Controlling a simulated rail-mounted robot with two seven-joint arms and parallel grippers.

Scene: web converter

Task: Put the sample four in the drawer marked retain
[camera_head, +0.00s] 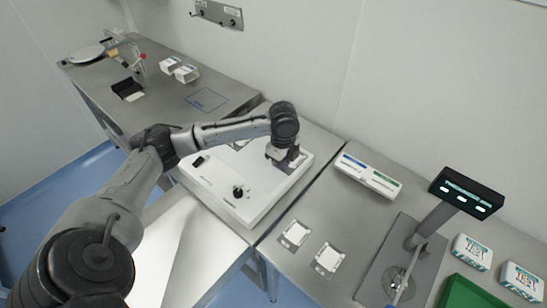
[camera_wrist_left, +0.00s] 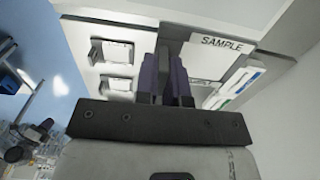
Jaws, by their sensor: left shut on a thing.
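My left gripper (camera_head: 284,154) is over the right part of a white bench machine (camera_head: 222,186). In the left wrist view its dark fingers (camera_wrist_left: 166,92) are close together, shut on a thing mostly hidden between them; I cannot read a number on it. A pale panel labelled SAMPLE (camera_wrist_left: 222,43) shows just beyond the fingers. Two flat white pieces, a nearer one (camera_head: 328,258) and a farther one (camera_head: 295,233), lie on the steel table. I cannot make out a drawer marked retain. My right gripper is not in view.
A white box with blue and green strips (camera_head: 368,177) stands by the wall. A dark display on a post (camera_head: 466,193), TEST boxes (camera_head: 472,252) and a green tray (camera_head: 470,293) stand at the right. The far-left table carries a black holder (camera_head: 127,88) and small white boxes (camera_head: 186,73).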

